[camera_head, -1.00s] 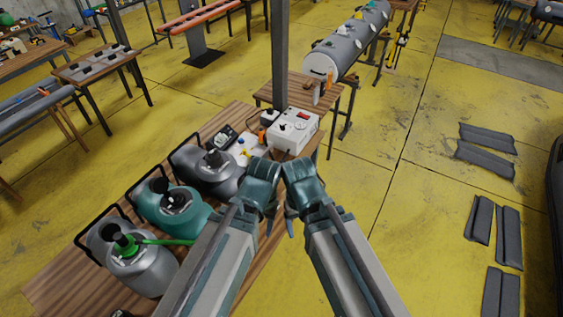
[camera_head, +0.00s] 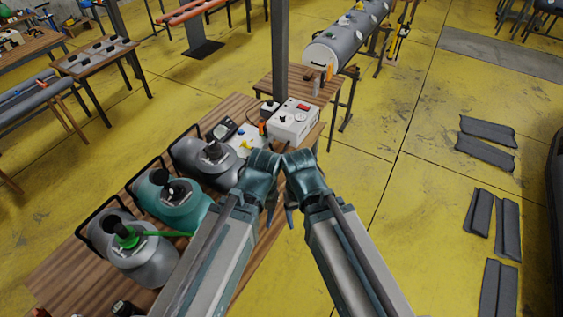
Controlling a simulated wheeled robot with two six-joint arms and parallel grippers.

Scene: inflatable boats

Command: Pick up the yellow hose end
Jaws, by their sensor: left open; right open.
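A small yellow piece (camera_head: 246,144) lies on a white plate (camera_head: 243,137) at the far part of the wooden workbench; it is too small to tell if it is the yellow hose end. My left gripper (camera_head: 270,212) points down over the bench's right edge, to the right of and nearer than the yellow piece. My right gripper (camera_head: 290,214) is beside it, with the two wrists almost touching. Both are open, and I see nothing in them; their fingers are partly hidden by the wrists.
A silver canister with a green hose (camera_head: 145,262), a teal canister (camera_head: 172,203) and a grey canister (camera_head: 207,160) line the workbench (camera_head: 68,270). A white control box (camera_head: 294,122) stands behind my wrists, near a dark post (camera_head: 281,50). The floor at right is mostly open, with grey pads (camera_head: 485,155).

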